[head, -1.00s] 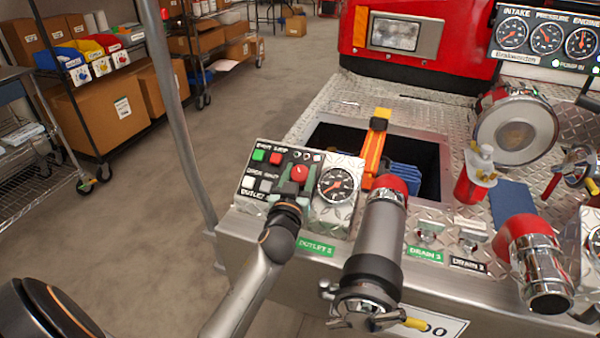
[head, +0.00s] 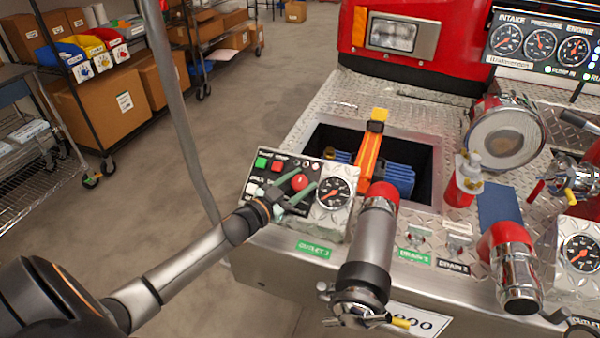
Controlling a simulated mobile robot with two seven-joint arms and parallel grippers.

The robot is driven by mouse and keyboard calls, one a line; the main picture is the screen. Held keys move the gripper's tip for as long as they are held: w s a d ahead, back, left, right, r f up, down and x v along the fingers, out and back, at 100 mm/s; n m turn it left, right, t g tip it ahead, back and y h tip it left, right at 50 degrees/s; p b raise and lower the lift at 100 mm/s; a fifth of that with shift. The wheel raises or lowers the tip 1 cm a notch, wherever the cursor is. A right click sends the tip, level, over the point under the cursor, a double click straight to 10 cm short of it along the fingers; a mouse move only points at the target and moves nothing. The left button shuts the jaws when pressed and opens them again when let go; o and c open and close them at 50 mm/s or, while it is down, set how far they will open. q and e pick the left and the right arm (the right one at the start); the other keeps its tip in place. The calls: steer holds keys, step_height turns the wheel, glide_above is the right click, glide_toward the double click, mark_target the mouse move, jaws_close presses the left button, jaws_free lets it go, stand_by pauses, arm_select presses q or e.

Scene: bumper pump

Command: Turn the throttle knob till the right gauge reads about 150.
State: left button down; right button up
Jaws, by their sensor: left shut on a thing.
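A round red knob (head: 301,181) sits on the small black control panel at the left of the metal deck; I cannot read a throttle label on it. My left gripper (head: 297,188) reaches it from the left, with its green fingers shut around the knob's sides. A round black gauge (head: 332,192) with an orange needle is just right of the knob on the same panel. Another gauge (head: 581,253) stands at the far right edge. The intake, pressure and engine gauges (head: 540,43) are on the upper panel. Their exact readings are too small to tell. My right gripper is out of view.
A grey and red outlet pipe (head: 372,240) stands close right of the panel. Behind is an open bin (head: 420,155) with an orange tool and blue item. A second red-capped outlet (head: 512,268) is to the right. Shelves with boxes (head: 100,105) stand at the left, over clear floor.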

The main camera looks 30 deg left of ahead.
arm_select(q)
steer(key=shift+r+m+g+h+p, duration=0.15)
steer(key=shift+m+g+h+p, duration=0.45)
steer(key=shift+m+h, duration=0.9)
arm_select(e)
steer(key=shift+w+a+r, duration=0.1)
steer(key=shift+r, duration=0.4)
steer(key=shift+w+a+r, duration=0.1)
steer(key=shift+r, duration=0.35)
arm_select(q)
steer(key=shift+m, duration=0.3)
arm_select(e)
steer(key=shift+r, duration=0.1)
arm_select(q)
steer(key=shift+c, duration=1.3)
jaws_free()
steer(key=shift+s, duration=0.1)
steer(key=v, duration=1.2)
steer(key=shift+a+p, duration=0.2)
steer(key=shift+p, duration=0.1)
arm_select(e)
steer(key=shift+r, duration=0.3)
